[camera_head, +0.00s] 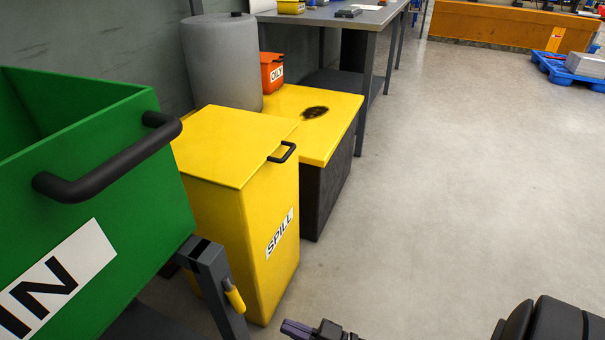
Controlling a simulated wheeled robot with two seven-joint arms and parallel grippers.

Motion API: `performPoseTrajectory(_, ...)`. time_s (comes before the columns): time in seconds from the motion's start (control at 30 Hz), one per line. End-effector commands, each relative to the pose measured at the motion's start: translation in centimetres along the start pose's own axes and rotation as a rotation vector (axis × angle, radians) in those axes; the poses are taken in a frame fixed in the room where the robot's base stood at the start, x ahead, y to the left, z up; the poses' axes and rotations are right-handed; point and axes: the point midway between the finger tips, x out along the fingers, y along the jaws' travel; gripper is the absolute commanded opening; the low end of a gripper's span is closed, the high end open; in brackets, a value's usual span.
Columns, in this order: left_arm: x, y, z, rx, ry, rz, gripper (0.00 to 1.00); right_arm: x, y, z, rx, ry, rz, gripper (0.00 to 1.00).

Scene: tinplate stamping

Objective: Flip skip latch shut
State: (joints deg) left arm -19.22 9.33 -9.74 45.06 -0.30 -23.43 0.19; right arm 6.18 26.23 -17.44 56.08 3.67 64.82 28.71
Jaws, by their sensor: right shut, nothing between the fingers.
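The green skip (100,160) fills the left side, with a black bar handle (115,165) and a white label reading "IN". A grey post (212,285) stands at its lower right corner. A small yellow lever (234,296), which looks like the latch, sits on the post, slanting slightly with its lower end to the right. I cannot tell whether it is latched. My right gripper (298,329) is at the bottom edge, partly cut off, shut and empty. It is to the right of the lever and apart from it in the picture. My left gripper is not in view.
A yellow "SPILL" bin (270,210) stands right behind the post. Beyond it are a yellow-topped dark box (335,145), a grey roll (222,60), an orange "OILY" bin (270,75) and a grey workbench (330,15). The floor on the right (450,180) is clear.

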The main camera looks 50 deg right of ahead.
Motion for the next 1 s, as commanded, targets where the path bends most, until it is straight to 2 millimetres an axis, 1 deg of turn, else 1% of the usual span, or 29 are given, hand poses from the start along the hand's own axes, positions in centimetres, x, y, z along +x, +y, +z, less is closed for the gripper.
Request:
performPoseTrajectory(0.03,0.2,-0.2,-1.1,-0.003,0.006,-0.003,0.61,-0.5,0.2,1.0,0.002,-0.004,0.002,0.0)
performPoseTrajectory(0.2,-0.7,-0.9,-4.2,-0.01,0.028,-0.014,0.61,-1.5,0.5,2.4,0.001,-0.002,0.001,0.0)
performPoseTrajectory(0.33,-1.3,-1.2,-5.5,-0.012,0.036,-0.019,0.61,-1.9,0.7,2.8,0.0,-0.001,0.001,0.0)
performPoseTrajectory(0.47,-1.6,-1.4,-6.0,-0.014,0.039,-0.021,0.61,-2.0,0.7,2.9,0.0,0.0,0.001,0.0)
performPoseTrajectory(0.87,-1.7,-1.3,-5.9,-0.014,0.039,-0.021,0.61,-2.0,0.7,2.9,0.0,0.0,0.001,0.0)
performPoseTrajectory(0.93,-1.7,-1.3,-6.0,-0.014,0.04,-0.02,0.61,-2.4,0.7,3.8,-0.003,-0.045,0.028,0.0)
performPoseTrajectory(0.97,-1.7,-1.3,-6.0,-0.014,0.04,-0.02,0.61,-2.8,0.6,4.8,-0.004,-0.094,0.056,0.0)
performPoseTrajectory(1.0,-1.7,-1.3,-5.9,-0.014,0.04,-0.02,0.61,-3.8,0.6,6.7,-0.011,-0.197,0.112,0.0)
